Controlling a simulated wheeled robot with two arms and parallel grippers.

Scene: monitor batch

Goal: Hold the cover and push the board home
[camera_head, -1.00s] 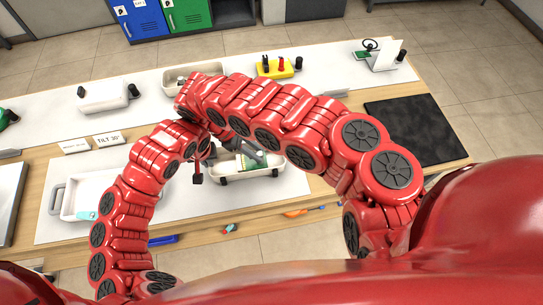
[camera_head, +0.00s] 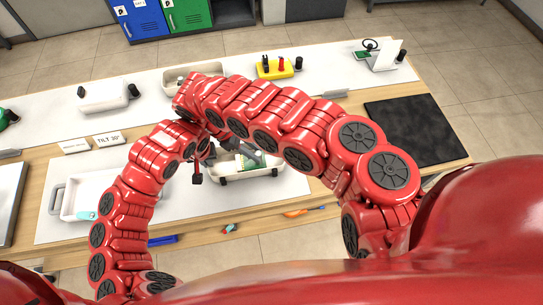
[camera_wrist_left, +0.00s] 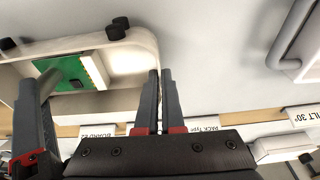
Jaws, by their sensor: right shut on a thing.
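The cream cover (camera_head: 234,177) lies like a shallow tray on the white mat near the table's front, with black knobs at its corners. The green board (camera_head: 247,163) is inside its walls, partly hidden by my right gripper (camera_head: 246,150). Whether the board is fully seated cannot be told. My left gripper (camera_head: 197,178) is left of the cover; its fingers (camera_wrist_left: 162,75) are together with nothing seen between them.
A white tray (camera_head: 66,200) with a teal item stands at left. Another cream tray (camera_head: 175,78) and a yellow tool block (camera_head: 275,69) are behind my arms. A black mat (camera_head: 416,130) lies clear at right. Label cards (camera_head: 108,139) stand behind the white tray.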

